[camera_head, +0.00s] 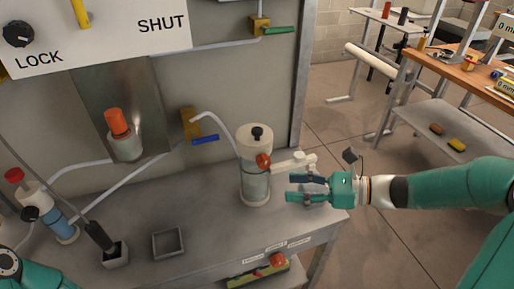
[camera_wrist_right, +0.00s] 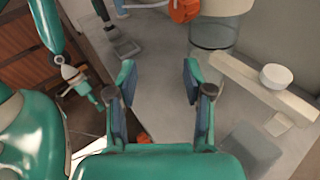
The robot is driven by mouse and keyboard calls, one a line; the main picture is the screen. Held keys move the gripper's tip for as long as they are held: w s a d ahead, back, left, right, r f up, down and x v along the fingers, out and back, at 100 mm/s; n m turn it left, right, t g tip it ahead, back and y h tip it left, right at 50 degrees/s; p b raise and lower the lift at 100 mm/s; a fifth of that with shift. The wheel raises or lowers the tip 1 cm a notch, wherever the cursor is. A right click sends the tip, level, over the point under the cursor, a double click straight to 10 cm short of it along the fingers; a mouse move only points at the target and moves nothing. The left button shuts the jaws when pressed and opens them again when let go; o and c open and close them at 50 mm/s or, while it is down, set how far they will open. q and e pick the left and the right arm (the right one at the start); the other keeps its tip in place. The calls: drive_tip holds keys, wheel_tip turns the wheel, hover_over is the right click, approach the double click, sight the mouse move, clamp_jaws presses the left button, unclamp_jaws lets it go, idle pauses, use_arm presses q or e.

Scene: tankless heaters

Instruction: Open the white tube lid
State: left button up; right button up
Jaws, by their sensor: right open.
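A clear cylinder with a white lid (camera_head: 254,138) and a black knob on top stands upright on the grey bench. A white side tube (camera_head: 290,163) sticks out from it to the right, with a round white cap on top near its end. In the right wrist view the side tube (camera_wrist_right: 245,88) and its round cap (camera_wrist_right: 276,76) show at the right. My right gripper (camera_head: 290,188) is open and empty, just below and beside the tube's end; its fingers show apart in the wrist view (camera_wrist_right: 158,82). My left gripper (camera_wrist_right: 88,95) shows small in the wrist view; its opening is unclear.
An orange knob (camera_head: 263,161) is on the cylinder's front. A small grey open tray (camera_head: 168,243), a bottle with an orange cap (camera_head: 122,135) and a blue-handled valve (camera_head: 204,139) are to the left. The bench's right edge is near my gripper.

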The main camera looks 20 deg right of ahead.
sight(262, 131)
drive_tip(key=d+r+m+t, duration=0.1)
drive_tip(key=d+r+t, duration=0.4)
drive_tip(key=r, duration=0.4)
drive_tip(key=shift+g+h, duration=0.3)
drive_tip(key=shift+g, duration=0.2)
drive_tip(key=x, duration=0.5)
drive_tip(key=p+x, duration=0.1)
drive_tip(key=x, duration=0.4)
drive_tip(key=w+p+x, duration=0.1)
drive_tip(key=x, duration=0.5)
drive_tip(key=shift+d, duration=0.35)
drive_tip(key=shift+c, duration=0.3)
clamp_jaws()
